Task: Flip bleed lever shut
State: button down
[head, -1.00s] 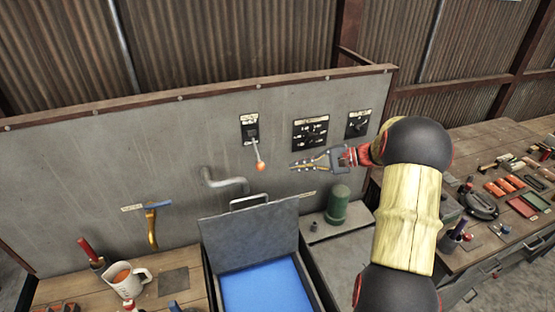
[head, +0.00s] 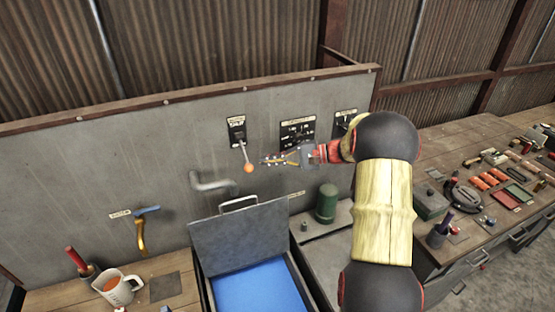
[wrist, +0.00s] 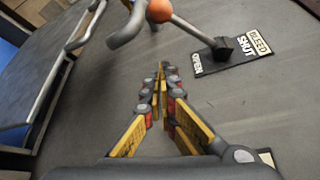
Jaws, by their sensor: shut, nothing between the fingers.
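The bleed lever has an orange ball knob (head: 249,168) and a grey rod. It hangs down from a black plate (head: 237,130) on the grey panel. In the wrist view the plate (wrist: 235,50) reads BLEED, SHUT and OPEN, and the knob (wrist: 160,10) points out past the OPEN end. My gripper (head: 266,160) is shut and empty, its tips just right of the knob in the head view. In the wrist view the closed fingertips (wrist: 161,68) are apart from the knob, which lies ahead of them near the top edge.
A bent grey pipe (head: 213,184) sticks out left of the lever. Below stand an open grey box (head: 240,240) with blue inside and a green cylinder (head: 326,204). Another labelled panel (head: 298,131) is right of the lever. A yellow-and-blue handle (head: 145,228) is at left.

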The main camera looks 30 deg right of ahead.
aim_at(245, 155)
jog(key=a, duration=0.3)
jog(key=a+p, duration=0.1)
jog(key=shift+s+a+r, duration=0.25)
jog(key=shift+a+r, duration=0.1)
jog(key=shift+r, duration=0.05)
jog(key=shift+s+r, duration=0.1)
jog(key=shift+s+r+m+p, duration=0.2)
jog(key=shift+r+m+p, duration=0.1)
jog(key=shift+p, duration=0.3)
